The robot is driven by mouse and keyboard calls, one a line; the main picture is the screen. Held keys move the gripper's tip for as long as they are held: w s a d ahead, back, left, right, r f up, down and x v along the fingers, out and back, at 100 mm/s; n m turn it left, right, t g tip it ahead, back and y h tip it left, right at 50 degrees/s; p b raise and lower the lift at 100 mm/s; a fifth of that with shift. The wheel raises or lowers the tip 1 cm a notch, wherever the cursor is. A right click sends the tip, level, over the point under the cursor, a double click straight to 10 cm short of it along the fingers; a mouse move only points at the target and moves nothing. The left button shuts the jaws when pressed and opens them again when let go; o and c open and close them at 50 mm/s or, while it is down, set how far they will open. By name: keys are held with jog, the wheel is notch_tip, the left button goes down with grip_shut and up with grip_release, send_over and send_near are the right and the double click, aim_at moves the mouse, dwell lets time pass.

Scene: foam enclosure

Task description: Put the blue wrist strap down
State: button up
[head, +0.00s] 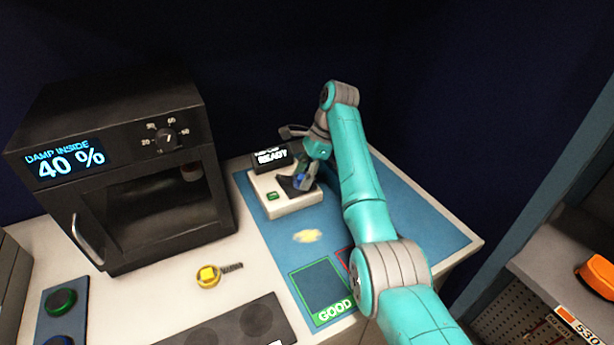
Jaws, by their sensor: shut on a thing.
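My gripper (307,181) is at the white tester (292,205) with the black READY display (272,157). It is shut on the blue wrist strap (298,181), of which only a small blue part shows. The strap is over the dark pad on the tester's top. I cannot tell whether it touches the pad. The blue mat (390,215) lies under the tester. It bears a green outlined square (322,287) marked GOOD, empty in its visible part. A red outlined area (345,258) beside it is mostly hidden by my arm.
A black cabinet (120,150) reading DAMP INSIDE 40 % stands at left. A dark panel (235,325) is at the front. A pale yellow patch (306,236) shows on the mat. An orange item (596,273) is far right.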

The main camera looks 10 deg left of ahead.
jog(key=shift+f, duration=0.5)
jog(key=shift+f, duration=0.1)
jog(key=o, duration=0.9)
jog(key=shift+o, duration=0.2)
